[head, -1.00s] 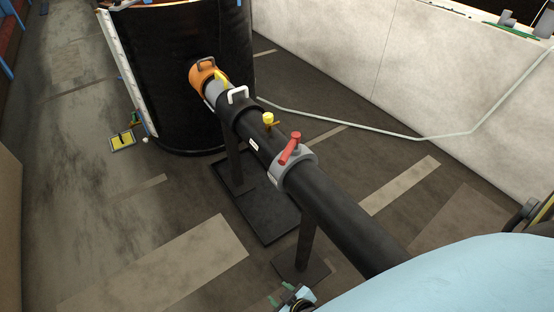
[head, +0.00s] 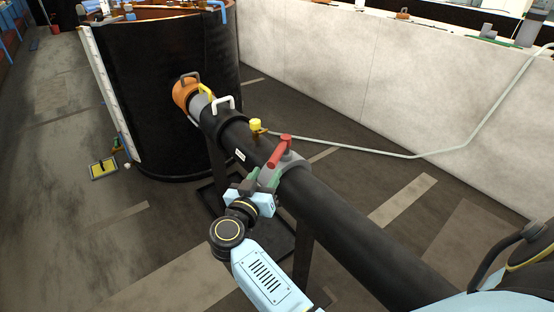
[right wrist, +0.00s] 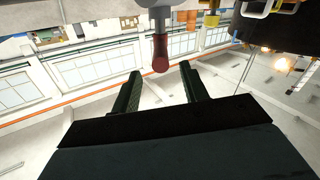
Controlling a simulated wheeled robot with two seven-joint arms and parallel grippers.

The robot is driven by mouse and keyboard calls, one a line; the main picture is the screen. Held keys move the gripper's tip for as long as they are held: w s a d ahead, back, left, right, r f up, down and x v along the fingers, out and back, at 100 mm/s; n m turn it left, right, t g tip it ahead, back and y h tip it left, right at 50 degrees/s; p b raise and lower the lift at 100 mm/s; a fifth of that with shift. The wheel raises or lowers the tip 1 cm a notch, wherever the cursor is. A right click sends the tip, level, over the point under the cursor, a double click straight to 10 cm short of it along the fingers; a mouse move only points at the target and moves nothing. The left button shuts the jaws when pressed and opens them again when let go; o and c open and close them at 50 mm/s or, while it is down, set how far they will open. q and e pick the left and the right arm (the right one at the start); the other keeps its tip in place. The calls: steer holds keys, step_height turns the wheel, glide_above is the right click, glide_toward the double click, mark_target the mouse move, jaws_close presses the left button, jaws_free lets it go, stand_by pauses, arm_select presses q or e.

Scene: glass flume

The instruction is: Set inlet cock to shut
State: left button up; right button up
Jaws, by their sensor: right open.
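A cock with a red handle (head: 280,152) sits on a grey collar (head: 291,164) around a black pipe (head: 350,222). The handle slants across the top of the pipe. My right gripper (head: 250,187) is beside the pipe, just left of and below the red handle. In the right wrist view, my right gripper (right wrist: 160,71) is open, and the red handle (right wrist: 160,55) shows between and beyond its fingertips, with nothing held. I cannot see contact. No label naming the inlet cock is readable. My left gripper is not in view.
Farther along the pipe are a yellow knob (head: 256,125), a white handle (head: 223,103) and an orange collar (head: 182,95) at a black tank (head: 150,90). A pale hose (head: 380,154) runs to the right along a pale wall (head: 330,70). A yellow floor plate (head: 103,168) lies left.

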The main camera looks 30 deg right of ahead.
mark_target(277, 156)
steer(key=b+x, duration=0.1)
steer(key=x, duration=0.6)
steer(key=shift+w+d+f+b, duration=0.1)
steer(key=shift+w+d+b, duration=0.15)
steer(key=shift+b, duration=0.15)
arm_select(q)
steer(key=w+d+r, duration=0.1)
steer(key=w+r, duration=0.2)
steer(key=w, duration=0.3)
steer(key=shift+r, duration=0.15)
arm_select(e)
steer(key=shift+w+d, duration=0.35)
steer(key=shift+d, duration=0.2)
jaws_close()
